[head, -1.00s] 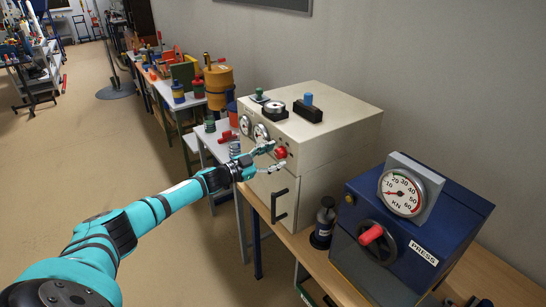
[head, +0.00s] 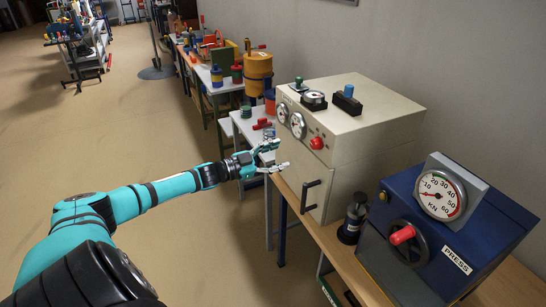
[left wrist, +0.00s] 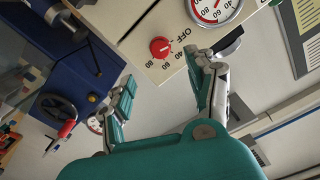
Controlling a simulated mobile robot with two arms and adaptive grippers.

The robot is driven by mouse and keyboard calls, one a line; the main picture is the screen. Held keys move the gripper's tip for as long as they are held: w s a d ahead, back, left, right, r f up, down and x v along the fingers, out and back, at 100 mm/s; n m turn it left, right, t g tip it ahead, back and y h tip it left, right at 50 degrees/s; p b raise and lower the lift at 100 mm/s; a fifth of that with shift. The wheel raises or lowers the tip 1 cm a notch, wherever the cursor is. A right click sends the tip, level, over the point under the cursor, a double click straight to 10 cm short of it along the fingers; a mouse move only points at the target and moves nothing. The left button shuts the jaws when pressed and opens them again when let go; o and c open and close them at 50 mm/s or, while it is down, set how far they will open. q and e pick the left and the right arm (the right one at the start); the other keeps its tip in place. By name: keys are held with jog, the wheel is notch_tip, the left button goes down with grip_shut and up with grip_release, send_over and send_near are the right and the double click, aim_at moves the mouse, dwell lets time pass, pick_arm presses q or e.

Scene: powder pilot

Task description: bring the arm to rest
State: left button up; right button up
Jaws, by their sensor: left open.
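My left arm reaches in from the left of the head view. Its left gripper (head: 275,157) is open and empty, in front of the cream box's front face and apart from its red knob (head: 317,143). In the left wrist view the open fingers (left wrist: 165,95) spread below the red knob (left wrist: 160,47), with nothing between them. The cream box (head: 365,135) has two dials and a black handle (head: 311,196). My right gripper is not in view.
The blue press (head: 480,225) with its gauge (head: 440,194) stands right of the box on the wooden bench (head: 345,265). A dark bottle (head: 354,217) stands between them. Benches with colored containers (head: 258,75) line the wall behind. The floor (head: 130,120) at left is clear.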

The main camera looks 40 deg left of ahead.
pick_arm(q)
jog(key=shift+s+a, duration=0.25)
jog(key=shift+s, duration=0.25)
jog(key=s+a+f+n+g+y+b, duration=0.1)
jog(key=s+f+n+y+b, duration=0.15)
jog(key=f, duration=1.05)
jog(key=s+a+f+n+g+y+b, duration=0.1)
jog(key=s+f+n+y, duration=0.15)
jog(key=f, duration=1.05)
jog(key=s+d+f+n+g+y+b, duration=0.1)
jog(key=s+d+f+g, duration=0.1)
jog(key=s+f, duration=0.45)
jog(key=s+d+f+g+y+b, duration=0.1)
jog(key=s+f+g, duration=0.15)
jog(key=f, duration=0.75)
jog(key=s+d+f+n+g+b, duration=0.1)
jog(key=s+d+f+g, duration=0.1)
jog(key=s+d+f, duration=0.45)
jog(key=s+d+f+g+b, duration=0.2)
jog(key=s+d+f, duration=0.1)
jog(key=s+f, duration=0.7)
jog(key=s+d+f+g+b, duration=0.1)
jog(key=s+d+f+g, duration=0.1)
jog(key=s+d+f, duration=0.2)
jog(key=s+d+f+g+b, duration=0.1)
jog(key=s+d+f+g, duration=0.2)
jog(key=s+d, duration=0.7)
jog(key=s+f, duration=0.2)
jog(key=s, duration=0.3)
